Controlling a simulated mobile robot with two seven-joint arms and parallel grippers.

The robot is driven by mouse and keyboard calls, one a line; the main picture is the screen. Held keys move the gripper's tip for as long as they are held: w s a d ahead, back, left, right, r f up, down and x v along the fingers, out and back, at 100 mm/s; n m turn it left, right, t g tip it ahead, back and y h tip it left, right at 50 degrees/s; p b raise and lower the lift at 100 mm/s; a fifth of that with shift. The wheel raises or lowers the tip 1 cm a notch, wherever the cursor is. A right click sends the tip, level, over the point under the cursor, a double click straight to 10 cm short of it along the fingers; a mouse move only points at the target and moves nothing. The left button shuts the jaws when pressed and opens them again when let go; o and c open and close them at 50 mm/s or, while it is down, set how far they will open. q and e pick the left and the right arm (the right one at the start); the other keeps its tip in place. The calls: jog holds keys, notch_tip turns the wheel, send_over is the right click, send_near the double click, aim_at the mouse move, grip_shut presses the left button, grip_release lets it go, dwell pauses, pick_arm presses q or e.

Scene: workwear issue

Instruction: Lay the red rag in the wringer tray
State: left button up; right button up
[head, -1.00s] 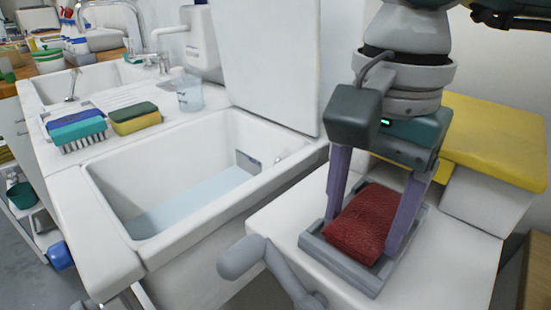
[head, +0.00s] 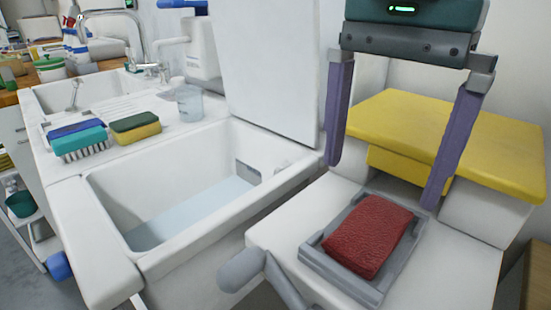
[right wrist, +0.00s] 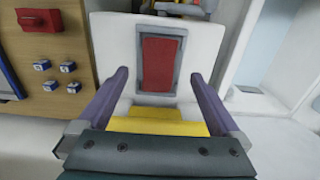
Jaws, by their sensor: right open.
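The red rag (head: 369,236) lies folded as a flat block in the grey wringer tray (head: 348,285), inside its rim. In the right wrist view the rag (right wrist: 159,64) sits within the tray's frame (right wrist: 156,97). My right gripper (head: 383,181) is open and empty, above and behind the tray, with its two purple fingers wide apart and clear of the rag. Its fingers also show in the right wrist view (right wrist: 159,76). My left gripper is not in view.
A yellow pad (head: 445,130) lies behind the tray, close to my right fingers. A grey crank handle (head: 245,270) sticks out in front. At left is a white sink (head: 100,190) holding water, with brushes, a sponge (head: 136,126) and a clear cup (head: 190,103) beside it.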

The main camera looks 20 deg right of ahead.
notch_tip(320, 180, up, 4)
